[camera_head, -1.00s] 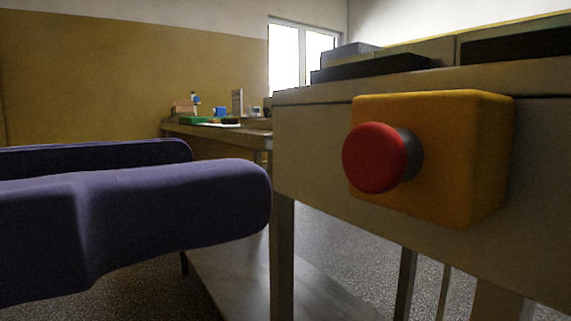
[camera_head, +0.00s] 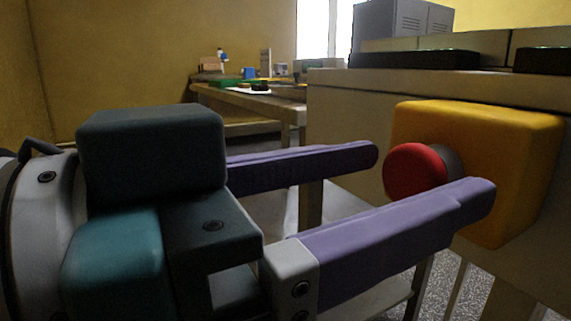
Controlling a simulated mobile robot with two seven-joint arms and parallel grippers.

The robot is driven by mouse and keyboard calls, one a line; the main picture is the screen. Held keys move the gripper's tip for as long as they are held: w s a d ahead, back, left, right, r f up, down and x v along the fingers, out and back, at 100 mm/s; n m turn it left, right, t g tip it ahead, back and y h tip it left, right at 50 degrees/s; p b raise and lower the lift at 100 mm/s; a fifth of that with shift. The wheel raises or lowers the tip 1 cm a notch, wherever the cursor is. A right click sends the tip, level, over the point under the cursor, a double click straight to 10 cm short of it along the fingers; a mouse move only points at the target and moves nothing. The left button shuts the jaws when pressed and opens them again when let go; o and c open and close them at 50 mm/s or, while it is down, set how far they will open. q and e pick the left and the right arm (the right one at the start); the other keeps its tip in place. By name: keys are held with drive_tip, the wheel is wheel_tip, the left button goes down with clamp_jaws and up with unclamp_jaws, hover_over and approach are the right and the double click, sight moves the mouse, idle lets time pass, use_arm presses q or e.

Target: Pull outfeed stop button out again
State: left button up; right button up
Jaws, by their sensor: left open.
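The red stop button (camera_head: 414,169) sticks out to the left from a yellow box (camera_head: 516,160) on the side of a beige machine. A short grey collar (camera_head: 447,164) joins the button to the box. My left gripper (camera_head: 430,172) comes in from the left with its two purple fingers spread apart. The near finger passes in front of the button's lower edge and ends before the box. The far finger ends to the left of the button. Whether either finger touches the button cannot be told. My right gripper is not in view.
The beige machine (camera_head: 345,103) fills the right side, with dark pads (camera_head: 420,60) on top and a grey cabinet (camera_head: 395,25) behind. A table (camera_head: 245,97) with small items stands farther back. The floor shows below the button.

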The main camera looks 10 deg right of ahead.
use_arm(q)
clamp_jaws()
idle(0.4)
idle(0.9)
